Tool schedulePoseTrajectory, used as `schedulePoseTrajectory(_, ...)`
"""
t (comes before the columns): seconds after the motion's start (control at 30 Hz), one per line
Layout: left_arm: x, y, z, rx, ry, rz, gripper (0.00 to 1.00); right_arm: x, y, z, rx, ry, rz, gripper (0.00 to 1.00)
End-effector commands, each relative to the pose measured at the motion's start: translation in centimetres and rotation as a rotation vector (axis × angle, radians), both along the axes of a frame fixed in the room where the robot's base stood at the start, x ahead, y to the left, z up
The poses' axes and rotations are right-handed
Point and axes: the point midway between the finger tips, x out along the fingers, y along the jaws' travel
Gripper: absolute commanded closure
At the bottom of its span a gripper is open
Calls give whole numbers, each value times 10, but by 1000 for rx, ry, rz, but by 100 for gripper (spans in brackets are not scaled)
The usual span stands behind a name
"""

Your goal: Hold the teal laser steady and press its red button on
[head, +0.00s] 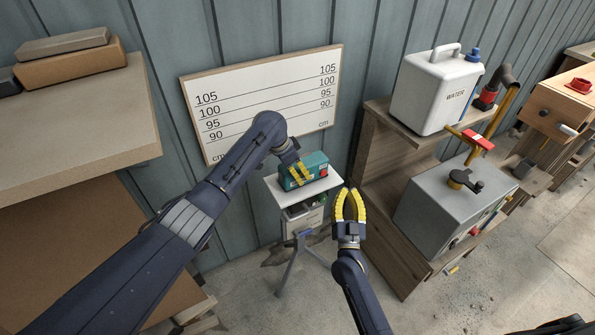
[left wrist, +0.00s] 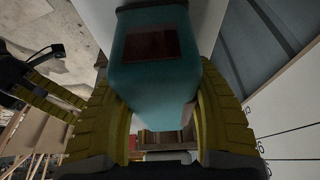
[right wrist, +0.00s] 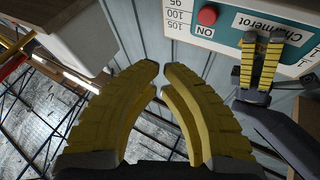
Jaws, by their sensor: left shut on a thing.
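The teal laser (head: 317,161) sits on a small white-topped stand (head: 273,187). My left gripper (head: 299,172) is shut on the laser, with a yellow finger on each side of its body in the left wrist view (left wrist: 160,85). The red button (head: 323,173) is on the laser's right end, and it also shows in the right wrist view (right wrist: 207,16) above an ON label. My right gripper (head: 349,190) is empty, just right of and below the laser, apart from the button. Its curved fingers have a narrow gap between their tips (right wrist: 161,68).
A board with height lines (head: 255,100) stands on the wall behind the stand. To the right, a wooden shelf (head: 375,150) holds a white water can (head: 425,95) and a grey box (head: 430,205). A workbench (head: 80,125) is at the left.

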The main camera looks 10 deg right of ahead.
Motion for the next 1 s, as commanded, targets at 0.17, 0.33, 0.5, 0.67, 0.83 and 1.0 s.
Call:
schedulePoseTrajectory(0.17, 1, -1, 1, -1, -2, -1, 92, 16, 6, 1, 2, -1, 1, 100)
schedulePoseTrajectory(0.33, 0, -1, 1, -1, -2, -1, 92, 36, 12, 1, 2, -2, 0, 100)
schedulePoseTrajectory(0.5, 0, -1, 1, -1, -2, -1, 92, 53, 18, 1, 1, -1, 0, 100)
schedulePoseTrajectory(0.67, 0, -1, 1, -1, -2, -1, 92, 66, 22, 1, 1, -2, 0, 100)
schedulePoseTrajectory(0.83, 0, -1, 1, -1, -2, -1, 92, 75, 25, 1, 1, -2, 0, 100)
schedulePoseTrajectory(1.0, 0, -1, 1, -1, -2, -1, 92, 79, 27, 0, 1, -1, 0, 100)
